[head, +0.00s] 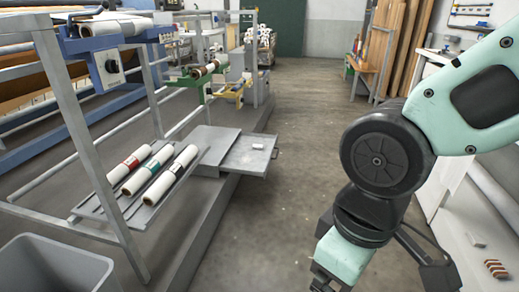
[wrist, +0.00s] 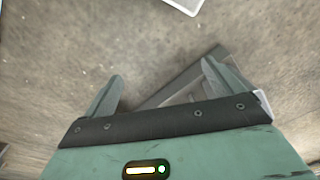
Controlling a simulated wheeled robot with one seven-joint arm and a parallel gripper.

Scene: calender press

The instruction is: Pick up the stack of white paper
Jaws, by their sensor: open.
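No stack of white paper can be made out for certain. A small white block (head: 475,240) lies on the pale surface at the lower right of the head view; I cannot tell whether it is paper. A white-edged object (wrist: 184,4) is cut off by the top edge of the wrist view, ahead of my fingers, and I cannot tell what it is. My gripper (wrist: 162,72) is open, with nothing between its fingers, above the concrete floor. In the head view my gripper (head: 328,282) is at the bottom edge, partly cut off.
A metal rack with white rolls (head: 174,172) stands left, beside a grey flat plate (head: 250,155). A grey bin (head: 55,265) is at the lower left. A white bench (head: 455,225) runs along the right. The central floor aisle (head: 305,110) is clear.

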